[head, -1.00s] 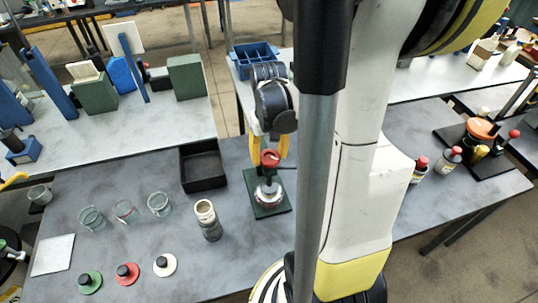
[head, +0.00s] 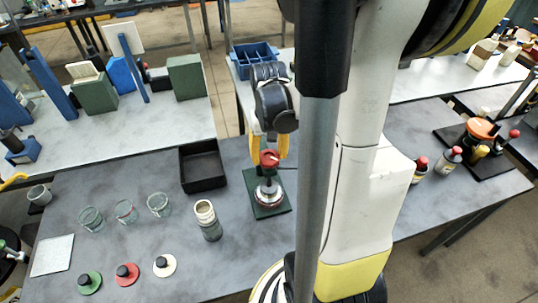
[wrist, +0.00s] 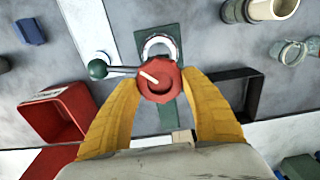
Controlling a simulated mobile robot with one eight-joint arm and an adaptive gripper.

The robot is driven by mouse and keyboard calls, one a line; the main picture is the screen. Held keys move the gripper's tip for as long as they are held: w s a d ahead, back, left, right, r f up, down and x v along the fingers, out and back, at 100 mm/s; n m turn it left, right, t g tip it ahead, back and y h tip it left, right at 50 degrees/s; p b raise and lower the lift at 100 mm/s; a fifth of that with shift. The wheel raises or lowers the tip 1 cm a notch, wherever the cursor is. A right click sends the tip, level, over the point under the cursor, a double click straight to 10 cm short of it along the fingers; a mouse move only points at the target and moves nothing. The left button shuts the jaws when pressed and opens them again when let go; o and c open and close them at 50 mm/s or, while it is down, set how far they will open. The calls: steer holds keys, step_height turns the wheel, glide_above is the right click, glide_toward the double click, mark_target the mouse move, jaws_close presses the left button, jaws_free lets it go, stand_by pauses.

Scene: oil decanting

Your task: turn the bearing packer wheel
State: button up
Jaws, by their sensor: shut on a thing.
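The bearing packer stands on a dark green base plate (head: 277,207) on the grey table, with a shiny round metal body (head: 268,193). Its red wheel (head: 269,160) sits on top; in the wrist view the wheel (wrist: 160,84) shows a white mark pointing to the upper left. My gripper (wrist: 159,78) is shut on the wheel, one yellow finger on each side. In the head view my gripper (head: 270,153) comes down from above. A lever with a dark green ball (wrist: 98,69) sticks out left of the wheel in the wrist view. The packer body is partly hidden below the wheel.
A black open tray (head: 203,183) stands close left of the packer. A cylindrical container (head: 208,222), several glass beakers (head: 126,211) and coloured discs with knobs stand farther left. A red box (wrist: 57,112) is near in the wrist view. Bottles (head: 450,161) stand right, beyond my arm.

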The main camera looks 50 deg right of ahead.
mark_target(269, 155)
steer(key=shift+m, duration=0.4)
stand_by(5.3)
steer(key=o, duration=1.2)
steer(key=shift+c, duration=0.2)
step_height(269, 155, up, 12)
